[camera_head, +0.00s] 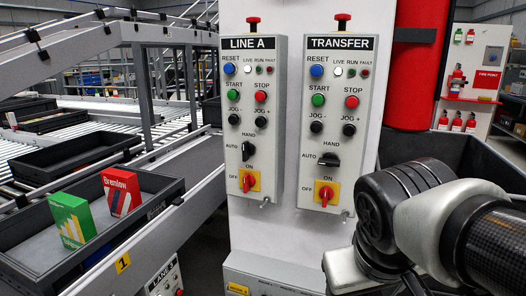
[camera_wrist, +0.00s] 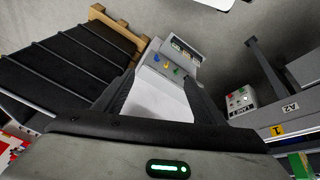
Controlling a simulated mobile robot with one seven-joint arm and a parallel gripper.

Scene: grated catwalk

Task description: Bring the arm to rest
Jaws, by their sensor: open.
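My arm (camera_head: 425,215) is bent at the lower right of the head view, in front of the white panel's right edge. Its end drops out of the bottom of that view. In the wrist view my gripper (camera_wrist: 163,92) points down toward the floor, with its two dark fingers apart. I see nothing held between them. A pale box with coloured buttons (camera_wrist: 172,62) shows beyond the fingers, and I cannot tell its distance.
The LINE A panel (camera_head: 253,150) and TRANSFER panel (camera_head: 335,155) stand upright ahead. A dark tray (camera_head: 155,200) with a green box (camera_head: 72,220) and red box (camera_head: 121,193) is at left.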

